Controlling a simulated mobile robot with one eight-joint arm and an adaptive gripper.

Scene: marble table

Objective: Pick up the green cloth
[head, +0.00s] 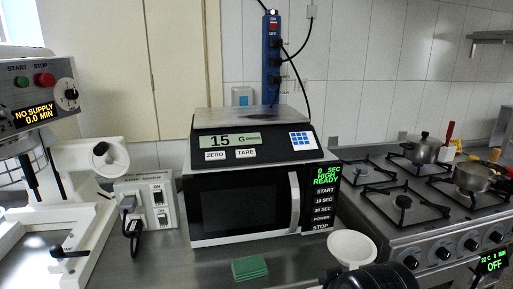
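The green cloth (250,268) lies folded flat on the steel counter, in front of the microwave and near the bottom middle of the head view. A dark part of my arm's end (375,278) shows at the bottom edge, to the right of the cloth and apart from it. My gripper's fingers cannot be made out clearly there, so its opening is unclear. Nothing lies on the cloth.
A white bowl (352,247) stands right of the cloth, close to my arm. The microwave (245,205) with a scale (250,140) on top stands behind. A socket box (147,207) and white machine (85,205) are left; a stove (425,215) is right.

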